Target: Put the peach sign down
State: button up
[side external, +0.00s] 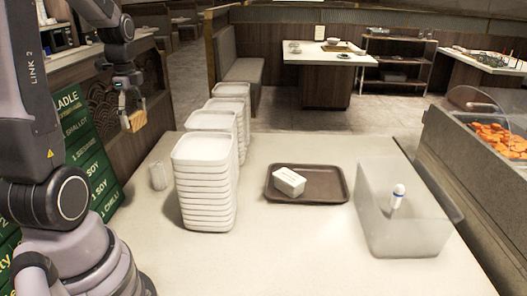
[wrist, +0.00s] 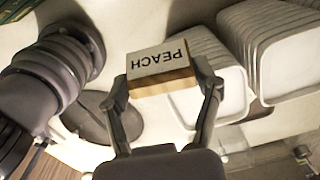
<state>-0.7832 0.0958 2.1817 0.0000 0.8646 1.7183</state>
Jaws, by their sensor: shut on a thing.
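The peach sign (wrist: 160,67) is a small block with a white face reading PEACH and wood-coloured sides. It reads upside down in the wrist view. My gripper (wrist: 162,85) is shut on it, one finger at each end. In the side external view, the sign (side external: 134,121) hangs below my gripper (side external: 130,102) at the left, in the air past the table's left edge and clear of the stacks. Its lettering cannot be read there.
Stacks of white square dishes (side external: 205,180) stand on the pale table (side external: 285,255), with a clear glass (side external: 158,175) to their left. A brown tray (side external: 338,196) holds a white block (side external: 289,181). A translucent bin (side external: 405,230) with a white bottle (side external: 397,195) stands at right. The front table is clear.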

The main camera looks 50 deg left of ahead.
aim_at(143, 221)
jog(key=s+a+n, duration=0.2)
jog(key=s+a, duration=0.2)
notch_tip(143, 221, down, 31)
jog(key=shift+r, duration=0.15)
jog(key=o, duration=1)
